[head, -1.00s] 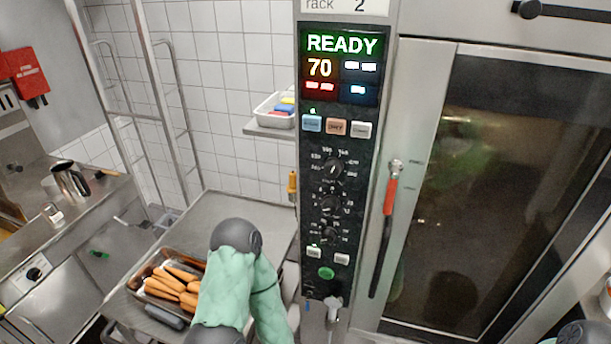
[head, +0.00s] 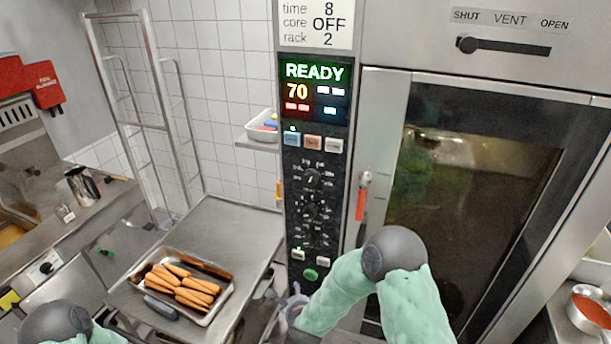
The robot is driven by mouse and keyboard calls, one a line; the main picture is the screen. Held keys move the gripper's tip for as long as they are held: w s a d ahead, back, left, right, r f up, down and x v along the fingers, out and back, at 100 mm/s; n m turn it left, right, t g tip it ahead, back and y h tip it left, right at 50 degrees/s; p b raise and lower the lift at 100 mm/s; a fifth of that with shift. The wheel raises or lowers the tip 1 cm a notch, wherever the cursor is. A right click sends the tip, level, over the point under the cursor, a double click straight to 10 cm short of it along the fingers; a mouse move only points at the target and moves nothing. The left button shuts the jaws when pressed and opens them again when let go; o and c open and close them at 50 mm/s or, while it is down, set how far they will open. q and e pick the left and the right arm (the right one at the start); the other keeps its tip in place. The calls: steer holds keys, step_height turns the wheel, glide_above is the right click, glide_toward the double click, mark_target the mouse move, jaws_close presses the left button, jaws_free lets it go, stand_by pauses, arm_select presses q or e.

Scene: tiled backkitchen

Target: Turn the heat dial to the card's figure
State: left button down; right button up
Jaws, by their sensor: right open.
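The dark control panel (head: 341,165) of the oven carries three black dials in a column. The top dial (head: 312,179) has the larger printed figures around it; its exact setting is too small to read. The middle dial (head: 311,211) and bottom dial (head: 310,237) sit below. The white card (head: 316,24) above reads time 8, core OFF, rack 2; its upper part is cut off. The display (head: 314,88) reads READY and 70. My right gripper (head: 291,306) is open, low beside the panel's foot, partly hidden by its forearm. My left gripper is out of view.
The oven's red-tipped door handle (head: 362,195) stands just right of the panel. A vent lever (head: 505,47) is above the door. A pan of red sauce (head: 591,310) is at right.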

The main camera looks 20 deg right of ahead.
steer(key=w+r+m+t+h+p, duration=0.1)
steer(key=w+r+m+t+h, duration=0.15)
steer(key=r+m, duration=0.45)
steer(key=w+r+m+t+h+p, duration=0.1)
steer(key=w+r+m+p, duration=0.2)
steer(key=r, duration=0.8)
steer(key=m+h, duration=0.5)
steer(key=m, duration=0.7)
glide_toward(309, 182)
steer(key=shift+t, duration=0.45)
steer(key=x, duration=0.3)
steer(key=p+x, duration=0.1)
steer(key=x, duration=0.2)
steer(key=p+x, duration=0.1)
steer(key=x, duration=0.2)
steer(key=shift+w+d+f, duration=0.2)
steer(key=shift+d+f, duration=0.15)
steer(key=shift+f, duration=0.05)
steer(key=c, duration=1.1)
